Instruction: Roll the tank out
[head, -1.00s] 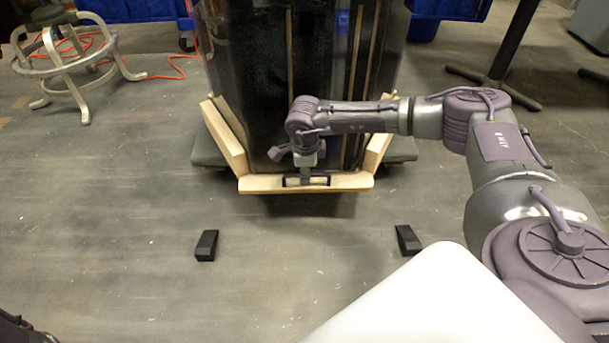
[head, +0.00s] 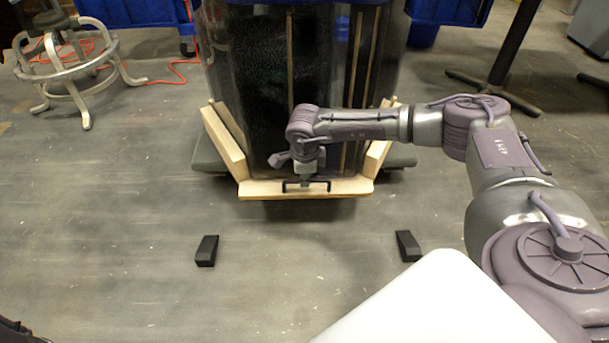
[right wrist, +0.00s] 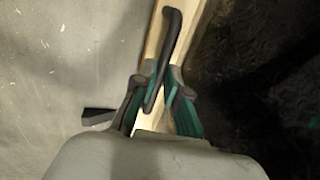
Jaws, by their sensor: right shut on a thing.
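The dark, glossy tank (head: 245,100) stands upright on a low base with a pale wooden rim (head: 256,188) at the back centre of the head view. A black handle (head: 292,186) is fixed on the rim's front board. My right gripper (head: 307,181) reaches down to the handle and is shut on it. In the right wrist view, the fingers (right wrist: 158,95) close around the black handle (right wrist: 172,30) above the wooden board. Only a dark piece of my left arm shows at the lower left corner of the head view; its gripper is not visible.
Two black wedges (head: 207,250) and (head: 408,246) lie on the floor in front of the tank, left and right. A metal stool base (head: 75,75) and orange cord are at the left. Blue bins (head: 130,8) stand behind. Table legs (head: 505,60) are at the right.

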